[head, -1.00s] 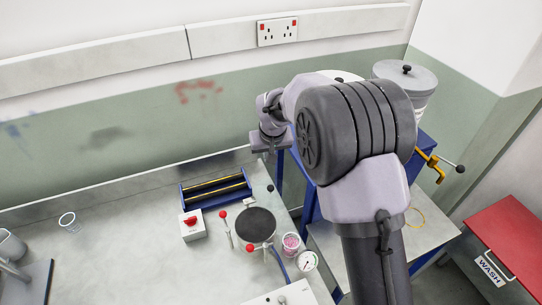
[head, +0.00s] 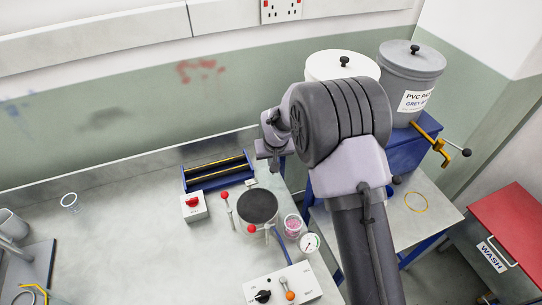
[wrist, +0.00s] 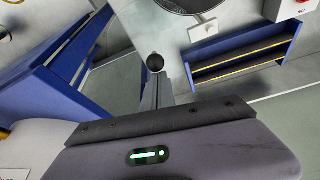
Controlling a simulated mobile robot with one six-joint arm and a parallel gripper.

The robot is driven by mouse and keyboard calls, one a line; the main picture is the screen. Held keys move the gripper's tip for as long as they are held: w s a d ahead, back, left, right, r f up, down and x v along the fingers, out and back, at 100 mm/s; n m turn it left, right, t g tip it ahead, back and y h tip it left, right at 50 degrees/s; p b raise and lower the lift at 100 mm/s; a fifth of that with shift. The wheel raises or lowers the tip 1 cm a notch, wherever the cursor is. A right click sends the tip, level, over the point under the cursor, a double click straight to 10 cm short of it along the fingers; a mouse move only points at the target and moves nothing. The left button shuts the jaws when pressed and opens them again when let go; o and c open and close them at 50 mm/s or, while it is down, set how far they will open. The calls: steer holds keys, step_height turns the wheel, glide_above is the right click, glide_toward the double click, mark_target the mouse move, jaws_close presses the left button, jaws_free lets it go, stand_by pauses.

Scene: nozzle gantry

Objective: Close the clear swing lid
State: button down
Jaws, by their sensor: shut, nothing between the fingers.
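A round pot with a dark disc top (head: 258,207) stands on the bench, with a small pale tab at its back edge. Its rim also shows at the top of the wrist view (wrist: 188,4). I cannot make out the clear lid itself or how far it stands open. A black ball knob (wrist: 155,62) shows in the wrist view, just beyond the fingertips of my gripper (wrist: 157,80); I cannot tell whether they touch. My gripper is shut and empty. In the head view my gripper (head: 272,152) is behind the pot, near the bench's back right edge.
A blue roller tray (head: 217,171) and a red-knobbed switch box (head: 193,208) stand left of the pot. Red-knobbed levers, a pink-filled jar (head: 293,226) and a gauge (head: 309,243) crowd it. A blue stand with lidded tubs (head: 411,75) is right. The left bench is mostly clear.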

mark_target(278, 177)
steer(key=shift+s+d+m+b, duration=0.1)
steer(key=shift+m+b, duration=0.2)
steer(key=shift+b, duration=0.15)
